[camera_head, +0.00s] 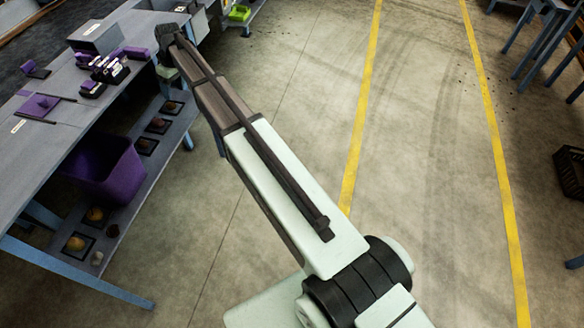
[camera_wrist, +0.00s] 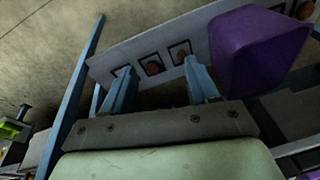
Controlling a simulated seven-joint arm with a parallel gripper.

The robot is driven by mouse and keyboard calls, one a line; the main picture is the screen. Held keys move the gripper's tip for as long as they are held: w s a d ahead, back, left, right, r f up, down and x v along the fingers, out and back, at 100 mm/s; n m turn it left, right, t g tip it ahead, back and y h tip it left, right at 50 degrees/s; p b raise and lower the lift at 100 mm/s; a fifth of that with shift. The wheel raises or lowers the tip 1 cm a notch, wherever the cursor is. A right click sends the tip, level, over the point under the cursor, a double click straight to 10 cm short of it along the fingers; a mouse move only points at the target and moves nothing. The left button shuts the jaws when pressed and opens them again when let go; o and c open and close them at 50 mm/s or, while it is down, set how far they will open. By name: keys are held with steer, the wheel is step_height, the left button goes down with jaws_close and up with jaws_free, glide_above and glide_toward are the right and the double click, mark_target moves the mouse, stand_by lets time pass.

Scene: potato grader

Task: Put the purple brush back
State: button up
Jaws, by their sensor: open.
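Several small purple things lie on the grey table, and I cannot tell for sure which is the brush. One is a purple piece (camera_head: 137,52) near the table's right edge; another is a flat purple piece with a raised part (camera_head: 40,104) on the left. My gripper (camera_wrist: 158,68) is open and empty, its two blue fingers apart in the wrist view. It is beside the table's right edge in the head view, where its fingers cannot be made out.
A purple bin (camera_head: 105,170) stands on the lower shelf and shows in the wrist view (camera_wrist: 255,50). Several potatoes sit on dark squares along that shelf. A grey box (camera_head: 98,36) and purple-and-black items (camera_head: 108,70) are on the table.

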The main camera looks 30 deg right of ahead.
steer(key=s+d+f+m+g+h, duration=0.1)
steer(key=s+d+f+m+g, duration=0.15)
steer(key=s+f, duration=1.2)
steer(key=s+d+f+m+g, duration=0.1)
steer(key=s+d+f, duration=0.3)
steer(key=s+f, duration=1.1)
steer(key=s+d+f+m+g, duration=0.1)
steer(key=s+f, duration=0.2)
steer(key=s, duration=0.8)
steer(key=s+d+f+m+g, duration=0.1)
steer(key=s+f, duration=0.3)
steer(key=s, duration=0.7)
steer(key=s+d+f+m+g+h, duration=0.1)
steer(key=s+f, duration=0.3)
steer(key=s, duration=0.7)
steer(key=shift+s+d+g, duration=0.4)
steer(key=shift+g, duration=0.35)
